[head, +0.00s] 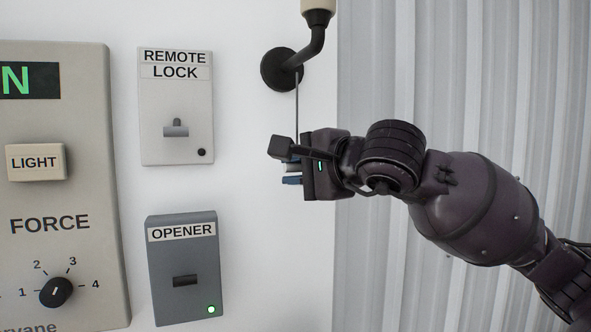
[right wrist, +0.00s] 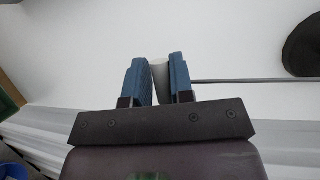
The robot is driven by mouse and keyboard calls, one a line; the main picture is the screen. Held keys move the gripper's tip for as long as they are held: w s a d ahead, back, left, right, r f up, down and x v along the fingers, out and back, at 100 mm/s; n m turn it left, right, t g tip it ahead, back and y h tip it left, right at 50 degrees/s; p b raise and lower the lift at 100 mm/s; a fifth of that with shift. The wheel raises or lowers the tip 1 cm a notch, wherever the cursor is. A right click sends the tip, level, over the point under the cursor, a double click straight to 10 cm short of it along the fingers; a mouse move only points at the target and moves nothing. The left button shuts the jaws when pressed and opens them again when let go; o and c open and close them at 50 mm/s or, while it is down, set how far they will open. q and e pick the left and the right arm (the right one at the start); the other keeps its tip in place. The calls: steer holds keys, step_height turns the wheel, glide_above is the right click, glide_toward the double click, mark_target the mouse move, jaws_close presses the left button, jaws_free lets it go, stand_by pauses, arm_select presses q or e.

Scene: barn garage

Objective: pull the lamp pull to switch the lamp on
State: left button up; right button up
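The lamp's black wall mount (head: 275,70) and bent arm are at the top of the head view, with a thin pull cord (head: 297,105) hanging straight down. My right gripper (head: 289,168) is at the cord's lower end, pointing left. In the right wrist view, a pale cylindrical lamp pull (right wrist: 160,72) fills the gap between the blue finger pads, which look shut on it. The cord (right wrist: 240,80) runs from the fingers toward the black mount (right wrist: 303,50). The pull is hidden by the gripper in the head view. The lamp's bulb is out of view. My left gripper is not in view.
A remote lock plate (head: 180,105) and a grey opener box (head: 185,260) with a green light are on the white wall left of the gripper. A large control panel (head: 95,190) is farther left. Corrugated metal wall (head: 450,80) lies behind my right arm.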

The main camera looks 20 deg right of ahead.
steer(key=o, duration=0.3)
steer(key=shift+o, duration=0.2)
steer(key=v, duration=1.1)
steer(key=shift+w+a, duration=0.1)
